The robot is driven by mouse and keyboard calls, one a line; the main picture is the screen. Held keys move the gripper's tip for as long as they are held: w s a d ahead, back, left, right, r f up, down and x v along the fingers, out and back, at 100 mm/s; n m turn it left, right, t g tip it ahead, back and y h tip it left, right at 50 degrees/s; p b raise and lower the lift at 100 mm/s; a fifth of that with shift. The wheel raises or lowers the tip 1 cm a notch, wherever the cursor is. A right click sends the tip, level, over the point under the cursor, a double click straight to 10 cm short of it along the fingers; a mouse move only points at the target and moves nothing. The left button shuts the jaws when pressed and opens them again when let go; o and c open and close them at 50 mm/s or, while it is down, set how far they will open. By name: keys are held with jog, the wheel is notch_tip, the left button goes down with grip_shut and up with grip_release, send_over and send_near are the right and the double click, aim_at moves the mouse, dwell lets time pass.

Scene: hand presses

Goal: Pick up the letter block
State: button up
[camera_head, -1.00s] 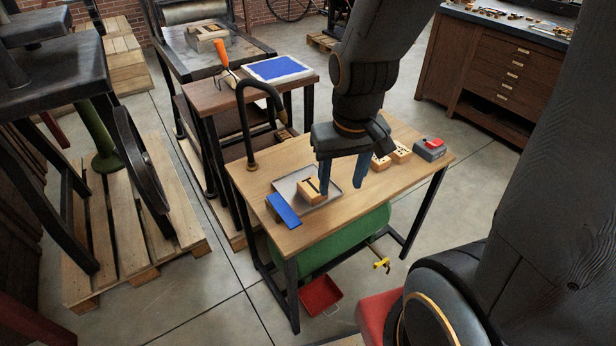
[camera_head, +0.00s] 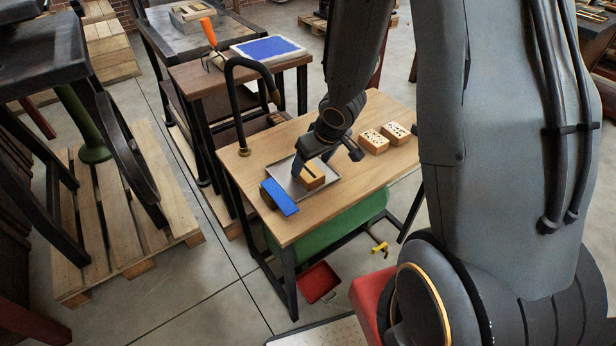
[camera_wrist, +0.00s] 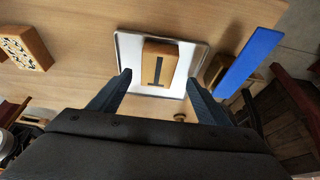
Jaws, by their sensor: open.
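The letter block (camera_head: 312,180) is a small wooden block with a dark letter shape on top. It lies on a grey tray (camera_head: 283,177) on the wooden table. In the wrist view the letter block (camera_wrist: 158,66) is on the pale tray (camera_wrist: 130,50), ahead of and between the fingers. My gripper (camera_head: 312,163) is over the tray beside the block, and its fingers are partly hidden in the head view. In the wrist view my gripper (camera_wrist: 158,82) is open with nothing between its fingertips; whether they touch the tray is unclear.
A blue-topped piece (camera_head: 279,197) stands close to the tray's front left. A black curved lamp-like arm (camera_head: 240,90) rises at the left edge. Bare wood (camera_head: 360,180) lies right of the tray.

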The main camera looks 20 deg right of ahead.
aim_at(310, 172)
jog(key=x, duration=0.1)
jog(key=b+x, duration=0.1)
jog(key=x, duration=0.3)
jog(key=shift+d+f, duration=0.25)
jog(key=shift+f, duration=0.05)
jog(key=shift+r, duration=0.1)
jog(key=c, duration=1.3)
